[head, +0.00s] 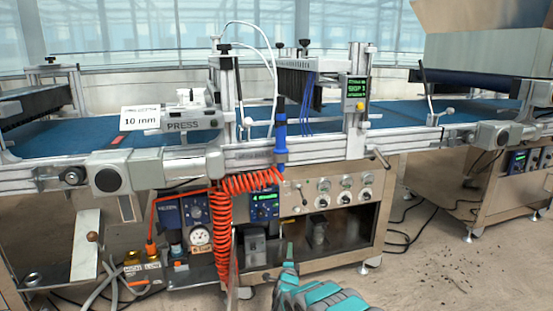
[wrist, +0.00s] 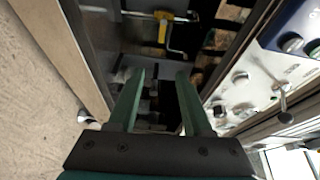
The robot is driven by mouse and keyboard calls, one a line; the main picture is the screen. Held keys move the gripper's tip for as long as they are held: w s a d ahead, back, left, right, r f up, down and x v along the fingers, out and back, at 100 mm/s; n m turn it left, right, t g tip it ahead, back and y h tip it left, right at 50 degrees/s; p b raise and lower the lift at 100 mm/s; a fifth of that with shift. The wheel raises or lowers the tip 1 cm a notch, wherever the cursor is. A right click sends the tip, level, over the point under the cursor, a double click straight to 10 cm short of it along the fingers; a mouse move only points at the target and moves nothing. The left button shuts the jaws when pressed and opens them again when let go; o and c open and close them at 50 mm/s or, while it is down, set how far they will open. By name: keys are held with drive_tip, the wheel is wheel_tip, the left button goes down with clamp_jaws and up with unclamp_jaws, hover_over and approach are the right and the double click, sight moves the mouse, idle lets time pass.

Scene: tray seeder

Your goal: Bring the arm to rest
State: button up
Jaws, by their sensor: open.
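My gripper (wrist: 159,85) shows in the wrist view with its two green fingers apart and nothing between them. It points toward the open lower bay of the seeder's cabinet. In the head view my teal arm (head: 318,296) is at the bottom centre, low in front of the seeder. The gripper's fingertips are small and hard to make out there. The tray seeder (head: 340,150) stands across the head view with a blue belt (head: 400,112) on top.
Orange coiled hose (head: 222,235) hangs down the seeder's front, left of my arm. A control panel with gauges and knobs (head: 345,182) is above the open bay. Grey hoses (head: 110,285) and a metal plate (head: 80,240) are at lower left. Floor at right is mostly clear, with black cables (head: 400,235).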

drive_tip(key=s+d+r+n+g, duration=0.45)
drive_tip(key=d+r+n, duration=0.3)
drive_tip(key=r, duration=0.35)
drive_tip(key=s+d+r+n+g, duration=0.1)
drive_tip(key=s+d+r+g, duration=0.2)
drive_tip(key=s, duration=0.4)
drive_tip(key=s+d+r+n+g, duration=0.2)
drive_tip(key=s+d+r, duration=0.1)
drive_tip(key=s+r, duration=0.3)
drive_tip(key=s+a+r+n+g, duration=0.1)
drive_tip(key=s+n+g, duration=0.1)
drive_tip(key=s, duration=1.6)
drive_tip(key=s+a+r+n+g+y, duration=0.1)
drive_tip(key=s+r+n+g, duration=0.1)
drive_tip(key=s, duration=1.7)
drive_tip(key=s+a+r+n+g, duration=0.2)
drive_tip(key=s+n+g, duration=0.2)
drive_tip(key=s, duration=1.4)
drive_tip(key=shift+s+g+y+p, duration=0.3)
drive_tip(key=shift+g+y+p, duration=0.1)
drive_tip(key=shift+g, duration=0.55)
drive_tip(key=shift+r, duration=0.1)
